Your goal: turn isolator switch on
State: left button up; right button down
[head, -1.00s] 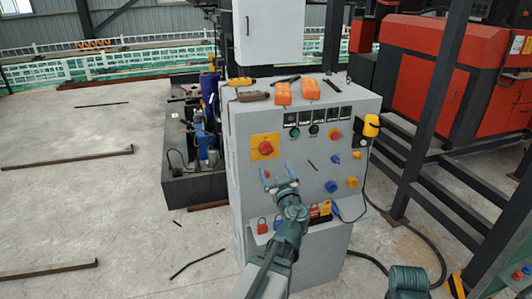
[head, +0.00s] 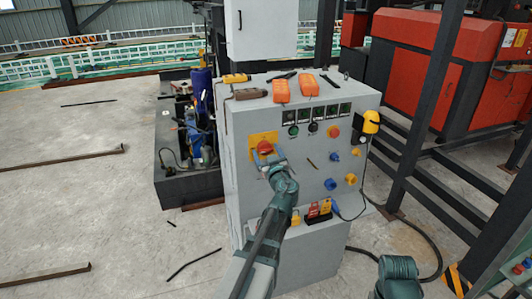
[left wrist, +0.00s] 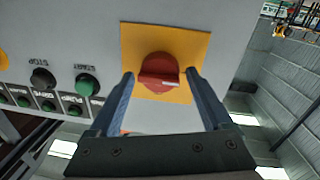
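The isolator switch (head: 265,147) is a red rotary knob on a yellow square plate (head: 258,138), at the upper left of the grey cabinet's front. In the left wrist view the red knob (left wrist: 160,73) sits on its yellow plate (left wrist: 190,45), with its raised grip bar lying roughly across the picture. My left gripper (left wrist: 160,80) is open, its two blue fingers on either side of the knob with gaps visible. In the head view my left gripper (head: 268,160) is at the knob and partly covers the plate. My right gripper is not visible; only my right arm shows at the bottom.
The grey cabinet (head: 305,240) carries several buttons, a green start button (left wrist: 87,84) and a black stop button (left wrist: 42,78) among them. Orange devices (head: 281,91) lie on top. A yellow lamp-like item (head: 371,122) hangs at its right side. Dark metal posts stand to the right.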

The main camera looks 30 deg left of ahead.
pick_arm(q)
jog(key=c, duration=1.1)
jog(key=m, duration=0.4)
jog(key=shift+p, duration=0.4)
jog(key=m, duration=0.4)
jog(key=shift+r+g+p, duration=0.1)
jog(key=shift+g+p, duration=0.25)
jog(key=shift+g, duration=0.05)
jog(key=m, duration=0.4)
jog(key=shift+w+d+m, duration=0.1)
jog(key=shift+m, duration=0.2)
jog(key=m+g, duration=0.1)
jog(key=m, duration=0.3)
jog(key=shift+w+m, duration=0.1)
jog(key=shift+m, duration=0.2)
